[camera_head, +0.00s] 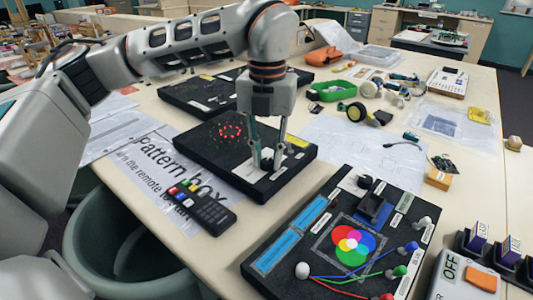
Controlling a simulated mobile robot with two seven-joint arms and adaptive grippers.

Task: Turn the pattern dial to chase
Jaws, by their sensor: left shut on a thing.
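The pattern box (205,150) is a flat black box on the table, with a ring of red lights lit on its top. My left gripper (267,160) points down at the box's right part, over a white label plate. Its fingers are shut on the pattern dial, which they mostly hide. The dial's pointer and the small labels around it are too small or covered to read. My right gripper is out of view.
A remote (203,207) lies in front of the pattern box on a printed sheet. A black colour-mixing box (263,246) with wires and knobs stands to the right. A green tray (332,91) and loose parts lie behind. A bin (125,250) stands below the table edge.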

